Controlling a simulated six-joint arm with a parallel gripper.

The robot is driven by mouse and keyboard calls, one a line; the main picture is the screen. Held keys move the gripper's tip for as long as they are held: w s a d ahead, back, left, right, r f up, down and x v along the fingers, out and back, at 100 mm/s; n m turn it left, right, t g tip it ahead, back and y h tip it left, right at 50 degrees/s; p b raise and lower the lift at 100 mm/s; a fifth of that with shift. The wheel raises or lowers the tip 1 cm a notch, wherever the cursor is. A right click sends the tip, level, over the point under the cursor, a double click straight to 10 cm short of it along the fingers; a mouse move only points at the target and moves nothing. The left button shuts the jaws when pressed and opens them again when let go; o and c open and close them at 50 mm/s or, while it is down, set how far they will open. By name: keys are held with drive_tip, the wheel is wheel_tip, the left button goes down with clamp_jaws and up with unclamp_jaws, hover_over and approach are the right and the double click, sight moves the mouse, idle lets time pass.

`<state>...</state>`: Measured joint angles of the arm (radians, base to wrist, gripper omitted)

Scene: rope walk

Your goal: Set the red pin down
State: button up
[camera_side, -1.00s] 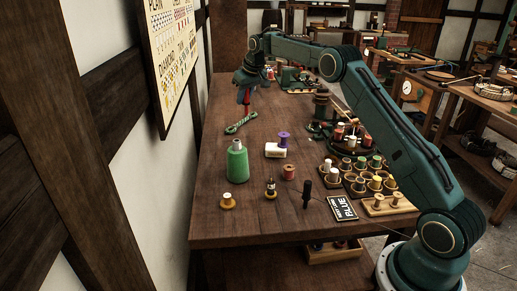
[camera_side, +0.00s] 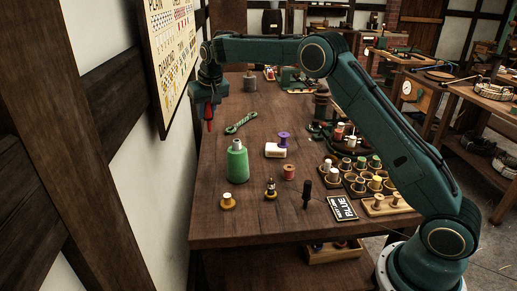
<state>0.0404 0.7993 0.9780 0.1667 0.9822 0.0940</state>
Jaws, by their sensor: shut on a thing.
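My gripper (camera_side: 209,104) is at the far left of the table, close to the wall. It is shut on the red pin (camera_side: 209,118), which hangs point down below the jaws. The pin appears to be above the table's left edge; the gap beneath it is hard to judge from here. The wooden table (camera_side: 215,212) runs from front to back under my arm.
Racks of spools fill the right side. The wall chart (camera_side: 172,55) hangs close to my gripper.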

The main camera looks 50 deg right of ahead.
wheel_tip(320, 180, down, 16)
drive_tip(key=a, duration=0.3)
drive_tip(key=shift+s+r, duration=0.15)
drive_tip(key=shift+s, duration=0.15)
idle(0.4)
drive_tip(key=shift+f, duration=2.1)
drive_tip(key=o, duration=1)
drive_tip(key=shift+f, duration=0.1)
drive_tip(key=shift+c, duration=0.2)
drive_tip(key=v, duration=1.2)
